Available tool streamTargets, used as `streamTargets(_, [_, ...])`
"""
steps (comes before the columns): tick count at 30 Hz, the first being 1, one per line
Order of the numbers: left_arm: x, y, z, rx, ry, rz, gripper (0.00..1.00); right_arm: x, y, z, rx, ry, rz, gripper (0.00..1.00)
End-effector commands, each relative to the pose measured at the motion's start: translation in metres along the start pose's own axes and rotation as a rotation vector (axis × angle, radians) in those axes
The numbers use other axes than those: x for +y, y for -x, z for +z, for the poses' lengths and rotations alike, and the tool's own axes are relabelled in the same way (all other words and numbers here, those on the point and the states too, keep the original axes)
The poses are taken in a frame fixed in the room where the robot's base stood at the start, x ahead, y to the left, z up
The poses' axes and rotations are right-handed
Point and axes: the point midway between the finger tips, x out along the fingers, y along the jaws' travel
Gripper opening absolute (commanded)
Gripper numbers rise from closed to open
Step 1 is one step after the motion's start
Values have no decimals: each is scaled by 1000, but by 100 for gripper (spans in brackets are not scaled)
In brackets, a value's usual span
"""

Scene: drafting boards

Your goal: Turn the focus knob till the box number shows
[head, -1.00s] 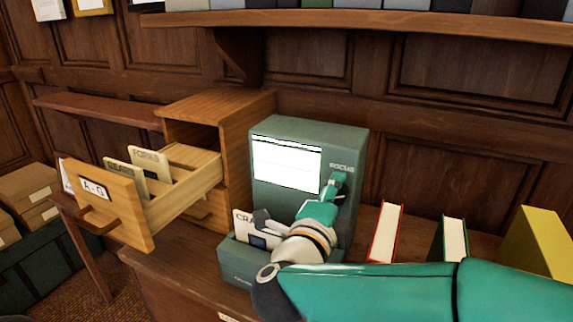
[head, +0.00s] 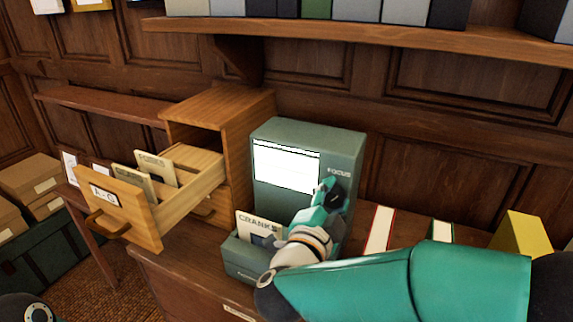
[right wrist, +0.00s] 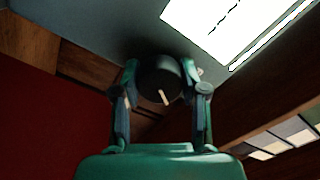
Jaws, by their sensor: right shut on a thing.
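The grey-green reader (head: 264,205) stands on the wooden desk, with the word FOCUS at its upper right. Its white screen (head: 285,165) is lit and shows faint lines. I cannot read a box number on it. The screen's corner shows in the right wrist view (right wrist: 225,25). My right gripper (head: 330,188) is at the focus knob below the word. In the right wrist view its two fingers (right wrist: 160,76) are shut on the dark round focus knob (right wrist: 158,84), one at each side. A pale mark shows on the knob's face. My left gripper is not in view.
A card marked CRANKS (head: 252,228) stands in the reader's front tray. Left of it, a wooden cabinet (head: 248,140) has an open drawer (head: 180,205) with cards. Books (head: 380,228) and a yellow block (head: 520,235) stand at right. A shelf (head: 350,36) runs above.

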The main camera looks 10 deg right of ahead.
Motion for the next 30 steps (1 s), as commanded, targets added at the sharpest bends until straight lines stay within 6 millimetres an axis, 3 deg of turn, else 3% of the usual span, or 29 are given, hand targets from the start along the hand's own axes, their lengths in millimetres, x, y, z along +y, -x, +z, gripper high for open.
streamTargets(15, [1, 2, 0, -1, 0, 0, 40, 5, 1, 4, -11, 21, 11, 9])
streamTargets(24, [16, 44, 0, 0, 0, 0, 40, 1, 1, 1, -13, 386, 11, 9])
streamTargets(30, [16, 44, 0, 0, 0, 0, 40, 6, 1, 4, -11, 464, 9, 9])
